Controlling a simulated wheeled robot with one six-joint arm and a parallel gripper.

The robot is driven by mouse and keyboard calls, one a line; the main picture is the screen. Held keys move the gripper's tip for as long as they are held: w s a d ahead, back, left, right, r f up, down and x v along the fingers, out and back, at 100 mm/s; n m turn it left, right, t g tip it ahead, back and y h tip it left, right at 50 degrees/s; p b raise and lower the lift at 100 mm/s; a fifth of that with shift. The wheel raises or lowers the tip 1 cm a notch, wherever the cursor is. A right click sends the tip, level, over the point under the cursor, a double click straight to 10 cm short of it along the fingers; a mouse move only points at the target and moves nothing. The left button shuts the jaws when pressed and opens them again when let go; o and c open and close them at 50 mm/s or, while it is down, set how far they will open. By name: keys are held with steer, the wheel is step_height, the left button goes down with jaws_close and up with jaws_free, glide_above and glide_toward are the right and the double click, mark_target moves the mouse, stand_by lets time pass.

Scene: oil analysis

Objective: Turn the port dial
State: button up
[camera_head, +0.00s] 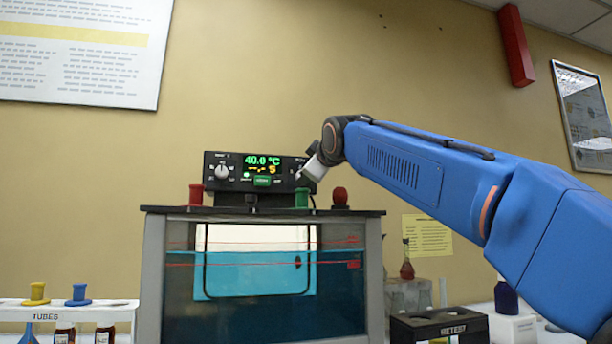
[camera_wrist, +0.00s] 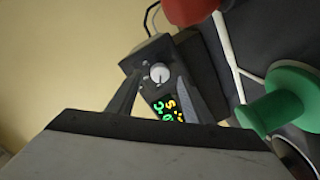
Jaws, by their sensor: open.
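The black control panel (camera_head: 232,184) stands on the tank and has a lit display (camera_head: 262,161) reading 40.0 °C. A round pale dial (camera_head: 222,171) sits left of the display. A second dial, at the panel's right end, shows as a pale knob (camera_wrist: 160,73) in the wrist view; my gripper mostly hides it in the head view. The labels are too small to tell surely which is the port dial. My gripper (camera_head: 303,172) is at the panel's right end. In the wrist view, my open gripper (camera_wrist: 160,80) frames the right dial between its fingers. Contact cannot be told.
A green stopper (camera_head: 301,197) and a red stopper (camera_head: 340,196) stand on the tank lid close below my gripper; another red stopper (camera_head: 196,195) is at left. The tank (camera_head: 152,275) is below. A tube rack (camera_head: 20,312) stands at left and a black rack (camera_head: 435,325) at right.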

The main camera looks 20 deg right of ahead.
steer(key=s, duration=1.3)
steer(key=shift+s+d+r, duration=0.2)
steer(key=shift+s+r, duration=0.05)
steer(key=shift+r, duration=0.15)
